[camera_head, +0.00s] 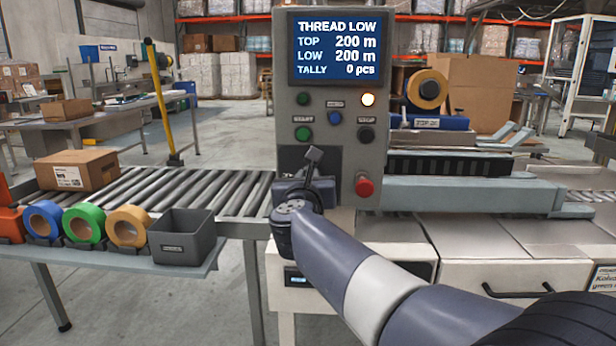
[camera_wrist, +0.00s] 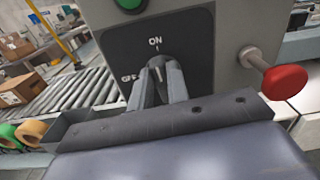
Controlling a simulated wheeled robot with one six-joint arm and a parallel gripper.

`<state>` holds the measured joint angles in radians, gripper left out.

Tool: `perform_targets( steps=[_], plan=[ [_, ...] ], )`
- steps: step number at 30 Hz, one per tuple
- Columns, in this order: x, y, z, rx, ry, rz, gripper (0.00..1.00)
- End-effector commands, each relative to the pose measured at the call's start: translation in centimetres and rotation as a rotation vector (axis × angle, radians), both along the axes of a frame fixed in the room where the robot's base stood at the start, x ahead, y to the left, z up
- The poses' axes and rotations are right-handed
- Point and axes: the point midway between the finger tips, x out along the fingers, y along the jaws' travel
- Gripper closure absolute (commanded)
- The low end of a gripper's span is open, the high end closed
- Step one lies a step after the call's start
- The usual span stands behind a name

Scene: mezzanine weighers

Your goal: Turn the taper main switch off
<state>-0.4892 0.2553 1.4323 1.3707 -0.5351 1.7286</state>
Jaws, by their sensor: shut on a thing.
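The taper main switch is a dark rotary knob (camera_wrist: 157,61) on a black plate (camera_wrist: 197,47) on the grey control box. In the wrist view "ON" is printed above the knob and "OFF" to its left. A pale mark on the knob appears to point up, roughly toward "ON". My gripper (camera_wrist: 159,80) is shut on the knob, one finger on each side. In the head view my gripper (camera_head: 312,168) is at the plate low on the control box (camera_head: 332,138), and my arm hides most of the knob.
A red mushroom button (camera_head: 365,187) sticks out right of the switch; it also shows in the wrist view (camera_wrist: 284,80). A screen (camera_head: 338,48) reads "THREAD LOW". A roller conveyor (camera_head: 190,193), tape rolls and a grey bin (camera_head: 181,240) stand left.

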Motion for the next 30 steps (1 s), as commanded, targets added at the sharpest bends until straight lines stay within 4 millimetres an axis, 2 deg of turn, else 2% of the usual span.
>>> perform_targets(
  steps=[8,30],
  plan=[
    [0.0,0.3,0.2,-0.207,0.009,0.001,1.00],
    [0.0,1.2,-0.4,-0.911,0.033,0.003,1.00]
  ],
)
